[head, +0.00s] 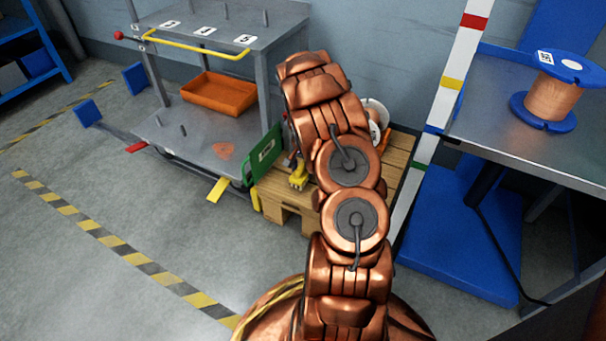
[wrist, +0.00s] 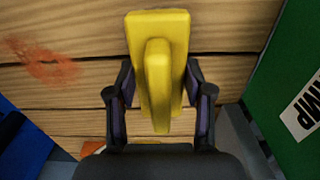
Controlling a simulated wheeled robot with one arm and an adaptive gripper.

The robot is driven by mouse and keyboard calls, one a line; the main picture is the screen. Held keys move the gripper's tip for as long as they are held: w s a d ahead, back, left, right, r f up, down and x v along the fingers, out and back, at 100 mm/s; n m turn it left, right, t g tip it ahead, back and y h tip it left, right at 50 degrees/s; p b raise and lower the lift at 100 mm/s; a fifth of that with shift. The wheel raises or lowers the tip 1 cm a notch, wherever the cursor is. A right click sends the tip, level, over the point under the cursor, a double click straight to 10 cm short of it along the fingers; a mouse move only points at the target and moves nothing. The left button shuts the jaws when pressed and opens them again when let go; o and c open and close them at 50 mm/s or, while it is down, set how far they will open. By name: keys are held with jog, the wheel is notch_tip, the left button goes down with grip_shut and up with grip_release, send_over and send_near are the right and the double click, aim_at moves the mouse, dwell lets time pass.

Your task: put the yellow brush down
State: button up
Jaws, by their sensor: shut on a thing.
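The yellow brush (wrist: 158,30) is between the two fingers of my gripper (wrist: 160,85) in the wrist view. My gripper is shut on it. Behind the brush is the planked wood of a pallet (wrist: 90,35); I cannot tell whether the brush touches it. In the head view a small yellow piece, apparently the brush (head: 298,179), shows left of my arm, over the wooden pallet (head: 276,193). My gripper is mostly hidden there behind my arm.
A green panel (head: 263,158) stands at the pallet's left; it also shows in the wrist view (wrist: 295,65). A grey shelf cart (head: 180,132) holds an orange tray (head: 218,92). A striped post (head: 440,115) and a bench with a copper spool (head: 552,97) are at the right.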

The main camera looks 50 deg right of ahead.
jog(key=shift+f, duration=0.65)
jog(key=shift+f, duration=0.15)
jog(key=o, duration=1)
